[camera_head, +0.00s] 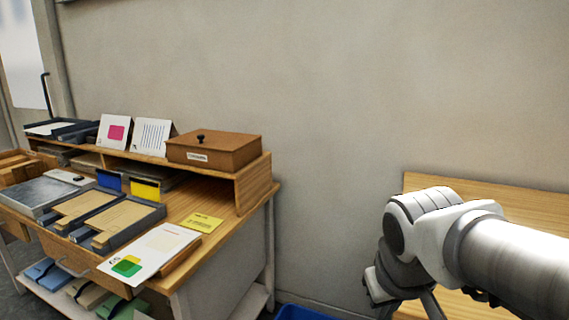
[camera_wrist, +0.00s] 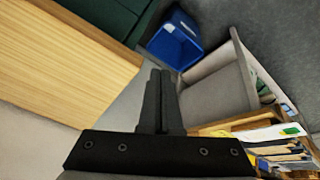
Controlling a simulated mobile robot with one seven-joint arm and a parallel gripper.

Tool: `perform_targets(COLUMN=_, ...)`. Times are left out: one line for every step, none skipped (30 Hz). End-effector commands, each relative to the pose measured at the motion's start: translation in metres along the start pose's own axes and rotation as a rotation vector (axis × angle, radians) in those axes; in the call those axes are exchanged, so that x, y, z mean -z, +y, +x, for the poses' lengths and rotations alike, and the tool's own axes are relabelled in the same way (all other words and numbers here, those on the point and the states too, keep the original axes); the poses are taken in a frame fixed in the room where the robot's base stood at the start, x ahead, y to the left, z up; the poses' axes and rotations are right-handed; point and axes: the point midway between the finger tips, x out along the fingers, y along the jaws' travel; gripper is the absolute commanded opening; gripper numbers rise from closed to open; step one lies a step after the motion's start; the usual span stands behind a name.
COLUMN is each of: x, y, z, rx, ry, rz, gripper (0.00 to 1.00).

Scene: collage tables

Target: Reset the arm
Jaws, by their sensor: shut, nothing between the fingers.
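My arm reaches in from the right edge of the head view, its white and grey links in front of a wooden table. In the wrist view my gripper (camera_wrist: 160,75) shows its two dark fingers together, with nothing between them. It points down past the corner of a wooden table top (camera_wrist: 60,60), over the grey floor. In the head view the gripper end is low beside that table and partly cut off by the bottom edge, so the fingertips are not clear there.
A wooden desk (camera_head: 225,205) with a raised shelf stands at the left. It carries a brown box (camera_head: 215,150), cards, grey trays (camera_head: 125,225) and a white sheet (camera_head: 150,250). A blue bin (camera_wrist: 174,40) stands on the floor between desk and table. The wall behind is bare.

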Motion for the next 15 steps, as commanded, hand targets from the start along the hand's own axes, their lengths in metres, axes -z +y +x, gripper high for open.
perform_targets(x=-0.011, y=-0.001, z=-0.009, rx=0.013, ry=0.02, rz=0.033, gripper=0.0)
perform_targets(x=-0.016, y=-0.003, z=-0.013, rx=0.021, ry=0.029, rz=0.049, gripper=0.0)
perform_targets(x=-0.023, y=-0.005, z=-0.017, rx=0.032, ry=0.041, rz=0.071, gripper=0.0)
perform_targets(x=-0.028, y=-0.006, z=-0.02, rx=0.041, ry=0.049, rz=0.087, gripper=0.0)
perform_targets(x=-0.033, y=-0.008, z=-0.023, rx=0.048, ry=0.058, rz=0.101, gripper=0.0)
perform_targets(x=-0.039, y=-0.011, z=-0.027, rx=0.058, ry=0.068, rz=0.119, gripper=0.0)
perform_targets(x=-0.044, y=-0.012, z=-0.029, rx=0.065, ry=0.077, rz=0.132, gripper=0.0)
perform_targets(x=-0.048, y=-0.014, z=-0.031, rx=0.072, ry=0.084, rz=0.145, gripper=0.0)
perform_targets(x=-0.054, y=-0.017, z=-0.034, rx=0.081, ry=0.095, rz=0.16, gripper=0.0)
perform_targets(x=-0.058, y=-0.019, z=-0.036, rx=0.087, ry=0.103, rz=0.173, gripper=0.0)
perform_targets(x=-0.058, y=-0.019, z=-0.042, rx=0.092, ry=0.107, rz=0.18, gripper=0.0)
perform_targets(x=-0.05, y=-0.016, z=-0.057, rx=0.091, ry=0.101, rz=0.175, gripper=0.0)
perform_targets(x=-0.048, y=-0.015, z=-0.062, rx=0.091, ry=0.1, rz=0.174, gripper=0.0)
perform_targets(x=-0.045, y=-0.014, z=-0.068, rx=0.091, ry=0.099, rz=0.174, gripper=0.0)
perform_targets(x=-0.042, y=-0.013, z=-0.075, rx=0.091, ry=0.099, rz=0.173, gripper=0.0)
